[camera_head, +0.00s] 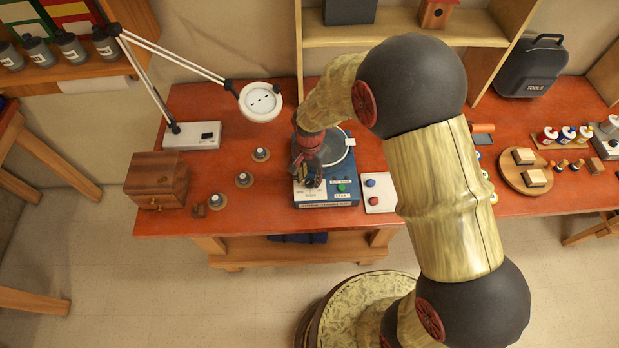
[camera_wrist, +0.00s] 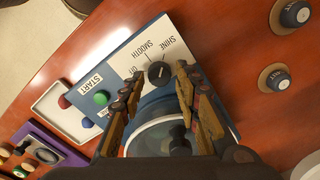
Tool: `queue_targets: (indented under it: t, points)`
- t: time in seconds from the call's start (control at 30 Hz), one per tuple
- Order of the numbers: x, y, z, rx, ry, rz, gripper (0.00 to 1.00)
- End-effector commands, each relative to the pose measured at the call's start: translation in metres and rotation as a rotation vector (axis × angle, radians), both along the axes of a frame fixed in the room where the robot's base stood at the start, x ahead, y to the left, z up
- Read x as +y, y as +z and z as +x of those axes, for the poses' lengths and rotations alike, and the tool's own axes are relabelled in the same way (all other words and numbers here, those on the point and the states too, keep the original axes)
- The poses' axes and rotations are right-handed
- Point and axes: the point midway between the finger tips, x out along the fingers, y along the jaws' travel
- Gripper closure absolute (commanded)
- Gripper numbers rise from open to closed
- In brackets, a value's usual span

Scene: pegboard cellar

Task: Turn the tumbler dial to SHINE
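The tumbler (camera_head: 345,195) is a blue machine with a round grey drum on the table, below my gripper (camera_head: 308,180). In the wrist view, its white panel (camera_wrist: 122,62) carries a black dial (camera_wrist: 158,72) with the words OFF, SMOOTH and SHINE around it. I cannot read which word the dial's pale mark points to. My gripper, also in the wrist view (camera_wrist: 159,76), is open, with the dial between its fingertips in the picture. I cannot tell whether the fingers touch it. A green START button (camera_wrist: 101,98) sits beside the dial. In the head view my gripper hides the dial.
A white lamp (camera_head: 262,105) overhangs behind.

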Motion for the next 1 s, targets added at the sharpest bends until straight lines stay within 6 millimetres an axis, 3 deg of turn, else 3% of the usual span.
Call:
queue_targets:
  t: [0.3, 0.5, 0.7, 1.0]
  points:
    - [0.001, 0.063, 0.002, -0.005, 0.000, 0.002, 0.68]
    - [0.000, 0.095, 0.001, -0.003, 0.000, 0.000, 0.68]
    - [0.000, 0.108, 0.000, -0.001, 0.000, 0.001, 0.68]
    - [0.000, 0.109, 0.000, -0.001, 0.000, 0.001, 0.68]
